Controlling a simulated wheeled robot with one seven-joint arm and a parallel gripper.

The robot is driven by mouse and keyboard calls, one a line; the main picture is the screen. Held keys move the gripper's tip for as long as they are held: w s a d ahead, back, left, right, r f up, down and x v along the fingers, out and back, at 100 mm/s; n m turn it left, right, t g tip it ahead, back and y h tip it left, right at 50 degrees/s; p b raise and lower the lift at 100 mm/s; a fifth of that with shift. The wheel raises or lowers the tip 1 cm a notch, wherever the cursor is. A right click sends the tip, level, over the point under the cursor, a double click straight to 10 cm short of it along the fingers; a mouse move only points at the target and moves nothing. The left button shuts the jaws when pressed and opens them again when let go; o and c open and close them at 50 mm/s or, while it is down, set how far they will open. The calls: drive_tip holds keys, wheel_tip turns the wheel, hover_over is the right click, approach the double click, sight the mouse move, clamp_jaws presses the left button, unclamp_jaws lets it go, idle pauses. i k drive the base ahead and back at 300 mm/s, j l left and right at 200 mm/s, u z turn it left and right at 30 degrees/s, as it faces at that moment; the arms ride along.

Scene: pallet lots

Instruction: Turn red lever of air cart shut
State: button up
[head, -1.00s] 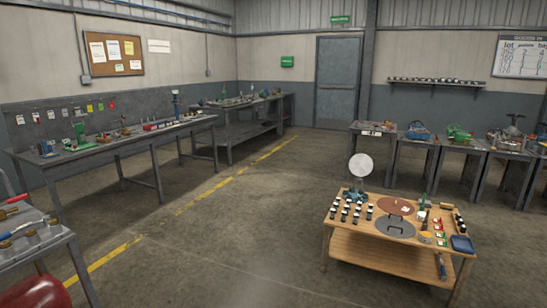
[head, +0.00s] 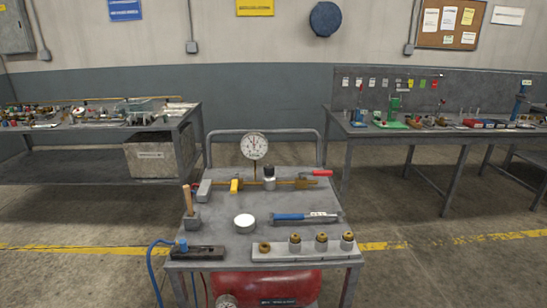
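The air cart (head: 222,247) stands straight ahead in the head view, with a grey top and a red tank (head: 262,284) below. A brass pipe (head: 284,184) runs across the back of its top. The red lever (head: 322,173) is at the pipe's right end and points right, roughly in line with the pipe. A yellow lever (head: 236,186) sits near the pipe's left end, and a round white-faced gauge (head: 254,146) rises above the pipe. My gripper is not in view.
On the cart top lie a blue-handled tool (head: 304,216), a white round lid (head: 244,221), and a block with brass fittings (head: 304,249). A bench with a bin (head: 158,163) stands back left, another bench (head: 430,132) back right. Floor beside the cart is open.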

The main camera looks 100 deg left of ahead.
sight(316, 173)
drive_tip(key=u, duration=2.4)
drive_tip(key=i+l+u, duration=0.1)
drive_tip(key=i+l, duration=0.35)
drive_tip(key=l, duration=0.15)
drive_tip(key=i+l+u, duration=0.25)
drive_tip(key=i+l, duration=0.2)
drive_tip(key=l, duration=0.25)
drive_tip(key=i+l+u, duration=0.1)
drive_tip(key=l, duration=0.25)
drive_tip(key=i+l, duration=0.25)
drive_tip(key=i+l+u, duration=0.15)
drive_tip(key=l, duration=0.35)
drive_tip(key=i+l+u, duration=0.1)
drive_tip(key=l, duration=0.3)
drive_tip(key=i, duration=0.1)
